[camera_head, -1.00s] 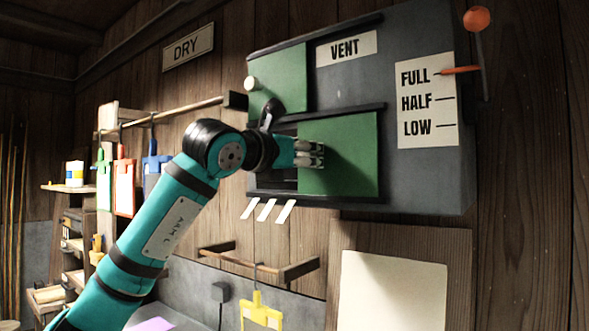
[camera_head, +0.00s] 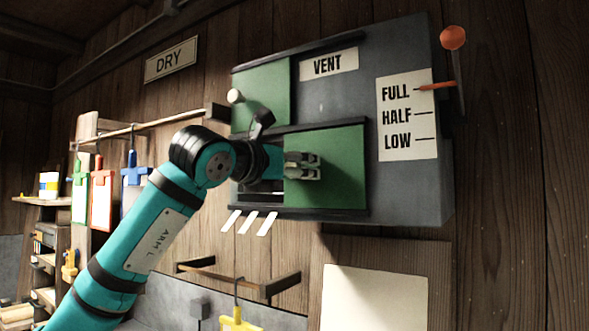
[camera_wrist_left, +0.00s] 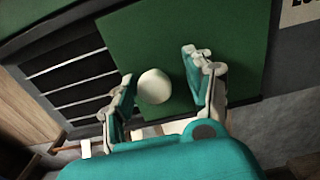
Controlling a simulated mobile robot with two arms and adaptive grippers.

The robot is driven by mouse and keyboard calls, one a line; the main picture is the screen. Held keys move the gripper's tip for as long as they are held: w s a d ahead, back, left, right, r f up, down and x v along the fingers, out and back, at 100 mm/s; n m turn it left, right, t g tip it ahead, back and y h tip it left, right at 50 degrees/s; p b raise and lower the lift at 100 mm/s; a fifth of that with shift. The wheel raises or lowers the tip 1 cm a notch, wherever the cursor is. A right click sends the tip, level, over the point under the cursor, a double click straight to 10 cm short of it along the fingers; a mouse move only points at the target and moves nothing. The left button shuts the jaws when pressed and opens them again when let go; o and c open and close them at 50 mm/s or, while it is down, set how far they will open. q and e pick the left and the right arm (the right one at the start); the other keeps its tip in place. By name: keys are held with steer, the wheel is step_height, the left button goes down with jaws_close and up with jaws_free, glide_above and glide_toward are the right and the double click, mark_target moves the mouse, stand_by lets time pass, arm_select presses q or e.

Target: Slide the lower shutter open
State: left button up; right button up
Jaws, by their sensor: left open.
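The lower shutter (camera_head: 340,170) is a green panel in a dark track on the grey vent box (camera_head: 410,190). It stands toward the right of its track, and a strip of dark slatted opening shows to its left, clearer in the left wrist view (camera_wrist_left: 70,75). My left gripper (camera_head: 303,165) is at the shutter's left part. In the wrist view its open fingers (camera_wrist_left: 158,66) stand on either side of a round pale knob (camera_wrist_left: 154,87) on the green panel. Contact with the knob cannot be told. The head view hides the knob behind the gripper. My right gripper is not in view.
An upper green shutter (camera_head: 268,98) with a pale knob (camera_head: 235,96) sits at the left above. An orange-knobbed lever (camera_head: 453,38) is on the box's right, its pointer by FULL. White strips (camera_head: 245,223) hang below the opening. Coloured tags hang from a rail at left.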

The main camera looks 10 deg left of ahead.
arm_select(q)
steer(key=shift+s+a, duration=0.1)
steer(key=shift+a, duration=0.1)
steer(key=v, duration=1.1)
steer(key=shift+s, duration=0.45)
steer(key=shift+w+d, duration=0.1)
